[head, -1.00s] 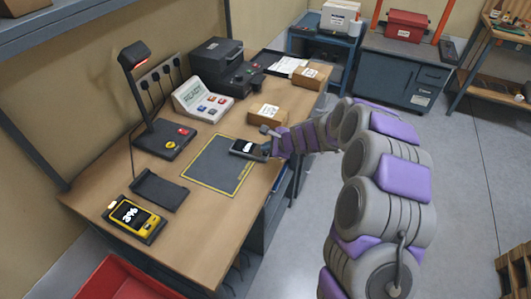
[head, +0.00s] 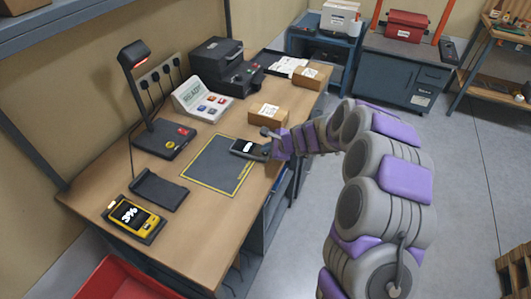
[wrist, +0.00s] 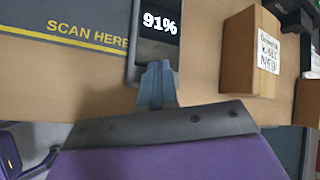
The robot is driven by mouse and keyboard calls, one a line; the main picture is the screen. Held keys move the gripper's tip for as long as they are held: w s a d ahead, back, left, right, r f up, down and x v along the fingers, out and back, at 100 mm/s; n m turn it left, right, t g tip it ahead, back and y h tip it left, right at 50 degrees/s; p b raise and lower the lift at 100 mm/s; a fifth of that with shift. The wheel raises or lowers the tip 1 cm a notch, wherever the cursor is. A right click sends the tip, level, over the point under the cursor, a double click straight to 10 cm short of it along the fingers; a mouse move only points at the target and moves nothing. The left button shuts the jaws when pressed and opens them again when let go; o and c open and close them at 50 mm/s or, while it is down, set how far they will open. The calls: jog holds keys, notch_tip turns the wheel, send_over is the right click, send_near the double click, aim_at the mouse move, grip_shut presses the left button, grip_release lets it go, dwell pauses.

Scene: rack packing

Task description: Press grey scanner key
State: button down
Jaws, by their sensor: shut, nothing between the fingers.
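The grey scanner (head: 243,147) lies at the right edge of the dark scan mat, screen up. In the wrist view its dark screen (wrist: 160,22) reads 91%. My gripper (head: 267,150) is shut and empty at the scanner's near, right-hand end. In the wrist view the shut fingertips (wrist: 157,72) overlap the scanner's lower end, just below the screen. They hide that end, so the key cannot be made out. I cannot tell whether they touch it.
The mat (head: 205,170) is otherwise bare. A yellow scanner (head: 133,214) showing 3% sits beside an empty black cradle (head: 160,191). A lamp-like stand (head: 165,140), a keypad terminal (head: 203,98) and cardboard boxes (head: 268,113) stand around. A red bin (head: 125,280) is in front.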

aim_at(267, 154)
dwell(0.4)
jog(key=shift+r+p, duration=0.5)
jog(key=shift+p, duration=0.05)
notch_tip(267, 154, up, 6)
jog(key=p, duration=0.5)
dwell(0.3)
